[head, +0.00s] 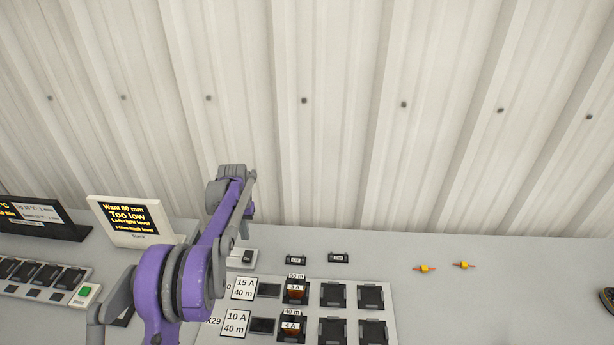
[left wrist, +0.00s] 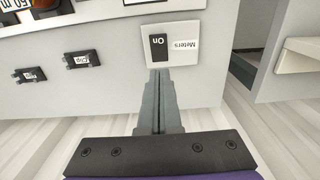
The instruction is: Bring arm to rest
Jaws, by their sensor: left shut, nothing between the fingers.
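My left arm (head: 185,280) rises from the bottom of the head view and bends over near the back of the bench. My left gripper (left wrist: 160,72) is shut and empty in the left wrist view, its fingers together. Its tips point at a white plate labelled "Meters" with a black rocker switch (left wrist: 158,47) marked "On". I cannot tell whether the tips touch the plate. The switch plate also shows in the head view (head: 247,257), partly behind the arm. My right gripper is not in view.
A display (head: 132,219) reads "Want 80 mm", "Too low". A panel (head: 313,307) holds several black sockets and two coils labelled 3 A and 4 A. Two small black clips (head: 338,258) and two yellow-orange parts (head: 424,268) lie on the grey bench (head: 500,300). A corrugated wall stands behind.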

